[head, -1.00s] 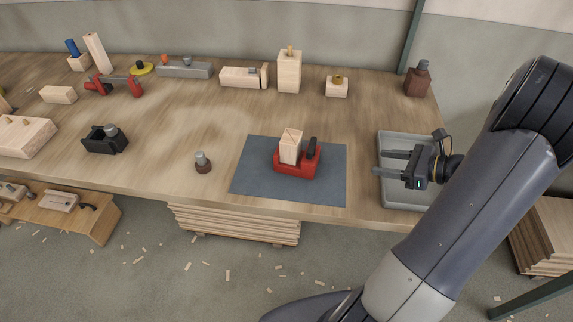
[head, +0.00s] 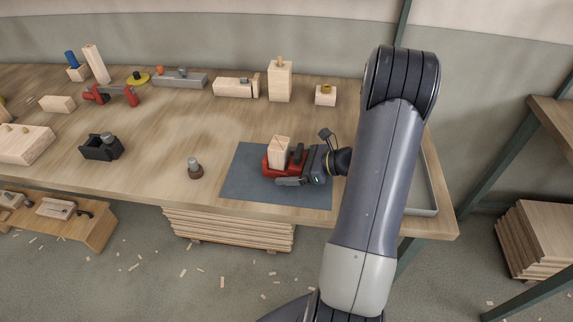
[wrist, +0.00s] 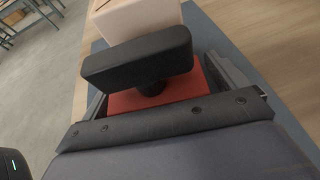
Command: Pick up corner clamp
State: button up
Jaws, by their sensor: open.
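The corner clamp (head: 269,166), a red body with a black handle, sits on the blue-grey mat (head: 242,186). A pale wooden block (head: 279,152) stands upright in it. My gripper (head: 280,170) is at the clamp from the right, low over the mat. Its near finger lies along the clamp's front side; its far finger is mostly hidden. In the wrist view the red clamp body (wrist: 135,100) and black handle (wrist: 138,55) lie between my two spread fingers. I cannot tell whether the fingers touch the clamp.
A small dark-based knob (head: 195,170) stands left of the mat, and a black clamp-like block (head: 101,148) further left. A grey tray (head: 431,192) is partly hidden behind my arm at right. Wooden blocks and red tools line the back. The bench between is clear.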

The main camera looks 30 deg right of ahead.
jog(key=shift+c, duration=0.4)
jog(key=c, duration=1.3)
